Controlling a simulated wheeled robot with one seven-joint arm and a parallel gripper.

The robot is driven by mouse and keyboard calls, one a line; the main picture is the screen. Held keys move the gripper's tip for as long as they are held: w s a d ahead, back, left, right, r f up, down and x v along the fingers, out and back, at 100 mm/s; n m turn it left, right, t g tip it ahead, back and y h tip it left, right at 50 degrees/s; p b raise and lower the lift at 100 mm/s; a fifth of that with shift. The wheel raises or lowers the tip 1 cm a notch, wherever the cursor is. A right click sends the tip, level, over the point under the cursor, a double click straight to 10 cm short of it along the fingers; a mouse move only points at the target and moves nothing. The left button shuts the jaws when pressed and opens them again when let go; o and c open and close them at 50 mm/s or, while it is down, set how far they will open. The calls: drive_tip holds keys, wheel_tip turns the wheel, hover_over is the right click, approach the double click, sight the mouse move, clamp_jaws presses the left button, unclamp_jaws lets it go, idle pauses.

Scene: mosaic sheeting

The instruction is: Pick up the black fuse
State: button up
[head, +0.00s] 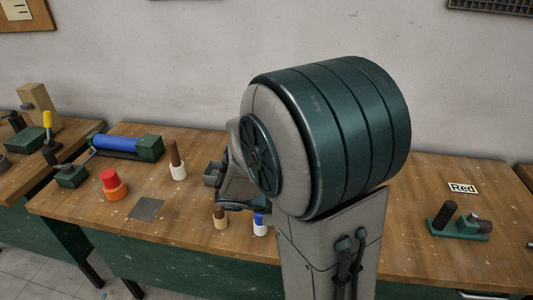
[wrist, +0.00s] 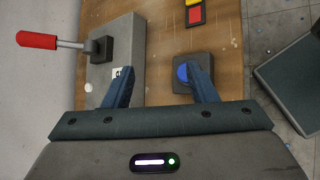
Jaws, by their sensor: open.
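I cannot pick out a black fuse with certainty. A black upright cylinder (head: 445,215) stands on a green base at the right of the bench in the head view; I cannot tell whether it is the fuse. My gripper (wrist: 160,68) is open and empty in the wrist view, its two blue fingers apart. Below it are a grey plate with a red-handled lever (wrist: 37,40) and a dark square block with a blue round top (wrist: 184,73), partly behind the right finger. In the head view my arm hides the middle of the bench.
The wooden bench (head: 405,255) also holds a red-orange knob (head: 112,185), a blue cylinder device (head: 113,143), a brown peg in a white holder (head: 177,160), and brown (head: 220,217) and blue (head: 260,222) pegs near my arm.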

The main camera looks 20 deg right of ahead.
drive_tip(key=w+a+f+n+t+h, duration=0.1)
drive_tip(key=w+a+n+t+h, duration=0.15)
drive_tip(key=w+n+t, duration=0.45)
drive_tip(key=w+a+f+n+t+h, duration=0.1)
drive_tip(key=w+a+n+t, duration=0.3)
drive_tip(key=w+n, duration=0.6)
drive_tip(key=shift+t+y, duration=0.25)
drive_tip(key=shift+t, duration=0.15)
drive_tip(key=x, duration=0.6)
drive_tip(key=p+x, duration=0.1)
drive_tip(key=x, duration=0.2)
drive_tip(key=shift+s+d+f, duration=0.15)
drive_tip(key=shift+s+d, duration=0.15)
drive_tip(key=shift+d, duration=0.05)
drive_tip(key=shift+f+p+x, duration=0.1)
drive_tip(key=shift+p+x, duration=0.3)
drive_tip(key=shift+x, duration=0.9)
drive_tip(key=shift+f+p+x, duration=0.15)
drive_tip(key=shift+p+x, duration=0.25)
drive_tip(key=shift+x, duration=0.9)
drive_tip(key=shift+s+d, duration=0.15)
drive_tip(key=shift+c, duration=0.3)
drive_tip(key=c, duration=1)
